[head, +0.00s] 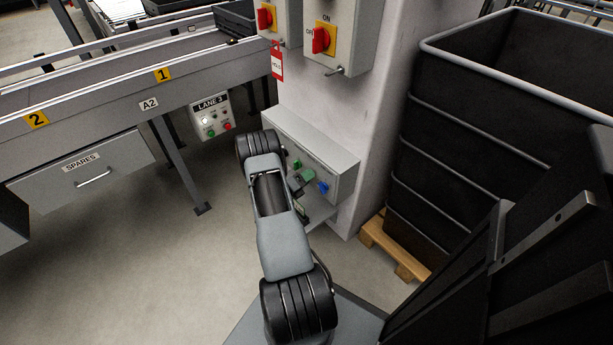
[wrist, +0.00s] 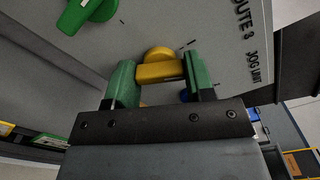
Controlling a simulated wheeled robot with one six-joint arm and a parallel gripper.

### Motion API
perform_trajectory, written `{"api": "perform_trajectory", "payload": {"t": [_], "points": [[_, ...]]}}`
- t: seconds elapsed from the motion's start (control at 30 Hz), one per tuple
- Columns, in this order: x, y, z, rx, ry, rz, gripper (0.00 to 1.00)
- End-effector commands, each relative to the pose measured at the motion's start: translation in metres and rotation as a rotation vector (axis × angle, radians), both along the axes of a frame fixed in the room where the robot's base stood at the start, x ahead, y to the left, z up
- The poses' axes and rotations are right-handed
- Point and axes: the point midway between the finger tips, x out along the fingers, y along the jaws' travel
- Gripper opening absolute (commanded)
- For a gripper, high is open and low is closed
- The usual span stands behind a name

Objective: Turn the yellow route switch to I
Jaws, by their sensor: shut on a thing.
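The yellow route switch (wrist: 157,66) is a rounded knob on a grey panel, seen in the wrist view. My gripper (wrist: 160,78) has green fingers on both sides of the knob and is shut on it. Tick marks show on the panel beside the knob; I cannot read which mark it points to. In the head view the switch is hidden behind my gripper (head: 303,180) at the grey control box (head: 338,165). A green knob (wrist: 88,14) is at the upper left in the wrist view. A blue knob (head: 323,187) is on the box, right of my gripper.
The box is on a pale column (head: 375,110) with red switches (head: 320,40) and a red tag (head: 277,62) above. A conveyor with a LANE 3 panel (head: 212,115) stands left. A large black bin (head: 470,130) on a pallet (head: 392,252) stands right.

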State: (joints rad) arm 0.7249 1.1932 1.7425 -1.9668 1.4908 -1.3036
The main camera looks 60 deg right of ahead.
Motion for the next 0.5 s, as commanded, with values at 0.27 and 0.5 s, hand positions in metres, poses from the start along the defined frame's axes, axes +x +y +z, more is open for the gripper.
{"api": "perform_trajectory", "payload": {"t": [0.27,0.5], "points": [[-0.0010,0.0006,0.0002,0.074,0.218,-0.001,0.25],[-0.0012,0.0008,-0.0006,0.119,0.351,-0.002,0.25]]}}
